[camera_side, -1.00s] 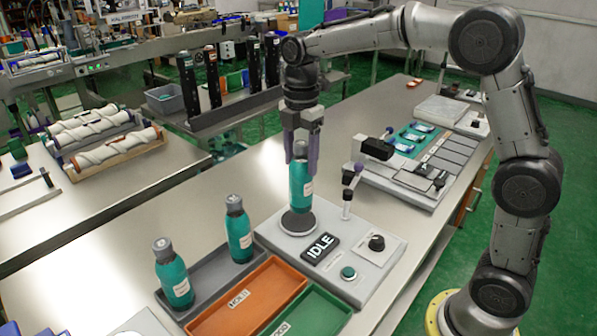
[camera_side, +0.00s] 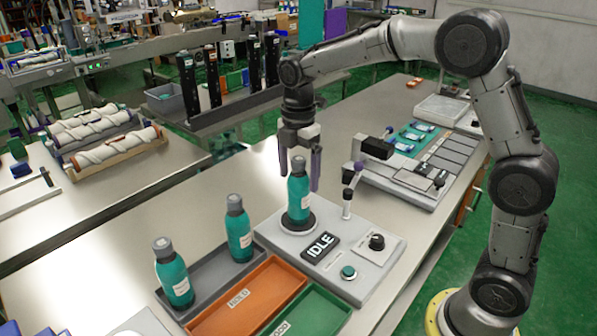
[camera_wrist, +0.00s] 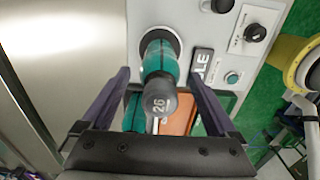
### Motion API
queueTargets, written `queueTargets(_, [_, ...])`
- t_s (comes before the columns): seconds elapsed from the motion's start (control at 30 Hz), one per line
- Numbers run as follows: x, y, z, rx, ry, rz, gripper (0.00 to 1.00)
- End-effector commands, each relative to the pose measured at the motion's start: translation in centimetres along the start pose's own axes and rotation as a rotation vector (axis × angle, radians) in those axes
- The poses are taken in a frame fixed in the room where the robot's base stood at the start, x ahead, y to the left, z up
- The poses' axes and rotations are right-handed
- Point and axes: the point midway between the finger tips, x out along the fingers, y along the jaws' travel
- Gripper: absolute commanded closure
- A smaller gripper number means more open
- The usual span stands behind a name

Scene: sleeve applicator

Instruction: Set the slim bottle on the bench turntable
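A slim teal bottle with a grey cap (camera_side: 299,197) stands upright on the dark round turntable (camera_side: 298,224) of the grey bench unit. My gripper (camera_side: 299,180) is open around the bottle's upper part, with its fingers apart from it on both sides. In the wrist view the bottle (camera_wrist: 160,75) shows its cap, marked 26, between the two spread fingers of my gripper (camera_wrist: 158,82). Two more teal bottles, a nearer one (camera_side: 174,275) and a farther one (camera_side: 239,232), stand in the dark grey tray (camera_side: 212,268).
The unit has an IDLE display (camera_side: 320,247), a green button (camera_side: 348,272), a black knob (camera_side: 376,242) and a small post (camera_side: 347,200) right of the bottle. An orange tray (camera_side: 250,297) and a green tray (camera_side: 312,315) lie in front.

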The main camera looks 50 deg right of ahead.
Motion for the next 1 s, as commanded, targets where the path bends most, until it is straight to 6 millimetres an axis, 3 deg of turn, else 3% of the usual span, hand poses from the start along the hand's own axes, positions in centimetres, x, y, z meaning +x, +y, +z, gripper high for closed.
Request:
queueTargets(0.33, [-1.1, 0.1, 0.0, 0.0, 0.0, 0.003, 0.07])
queueTargets(0.8, [-9.9, 0.1, 0.0, 0.0, 0.0, 0.004, 0.07])
queueTargets(1.0, [-11.9, 0.0, 0.0, 0.0, 0.0, 0.001, 0.07])
